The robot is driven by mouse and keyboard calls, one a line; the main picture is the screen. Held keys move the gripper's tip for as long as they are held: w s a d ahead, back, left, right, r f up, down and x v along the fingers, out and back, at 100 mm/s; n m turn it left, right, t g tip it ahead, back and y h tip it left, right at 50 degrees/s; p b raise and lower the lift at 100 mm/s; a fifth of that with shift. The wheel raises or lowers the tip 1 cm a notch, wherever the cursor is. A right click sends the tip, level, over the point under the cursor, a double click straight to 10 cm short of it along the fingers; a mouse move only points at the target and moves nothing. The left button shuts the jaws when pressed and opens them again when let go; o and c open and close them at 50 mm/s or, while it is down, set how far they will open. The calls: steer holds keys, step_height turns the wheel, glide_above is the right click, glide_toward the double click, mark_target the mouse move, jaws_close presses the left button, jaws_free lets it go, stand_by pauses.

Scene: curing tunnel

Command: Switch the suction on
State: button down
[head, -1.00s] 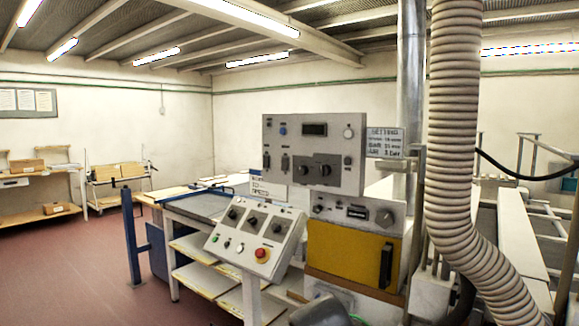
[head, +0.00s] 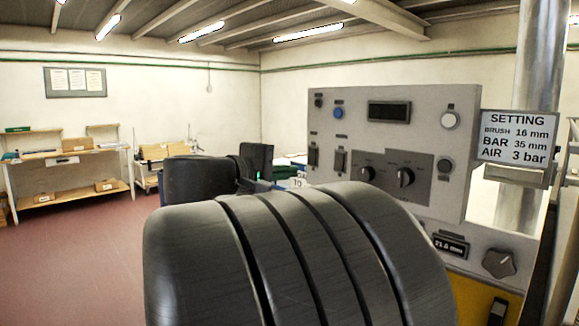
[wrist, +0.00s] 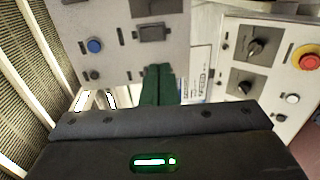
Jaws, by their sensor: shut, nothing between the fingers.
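The grey upright control panel (head: 425,145) fills the right of the head view. It carries a blue button (head: 338,112), a white button (head: 449,119), two dark rocker switches (head: 314,156) (head: 340,160), two rotary knobs (head: 366,174) (head: 405,177) and a dark display (head: 389,111). Labels beside them are too small to read, so I cannot tell which control is the suction. In the wrist view, my gripper (wrist: 160,72) is shut and empty, its green fingers pointing at the panel near a rocker switch (wrist: 152,32) and the blue button (wrist: 95,46). Contact is not clear.
A sloped console (wrist: 270,75) with knobs and a red emergency stop (wrist: 306,57) lies right of my fingers in the wrist view. A setting sign (head: 516,136) stands right of the panel. My arm hides the lower middle of the head view. Floor at left (head: 70,255) is clear.

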mark_target(338, 169)
steer(key=shift+s, duration=0.2)
steer(key=shift+w+d, duration=0.1)
steer(key=p+x, duration=0.3)
steer(key=x, duration=1)
steer(key=shift+d+r, duration=0.1)
steer(key=shift+d, duration=0.15)
steer(key=shift+w+d, duration=0.15)
steer(key=shift+w, duration=0.1)
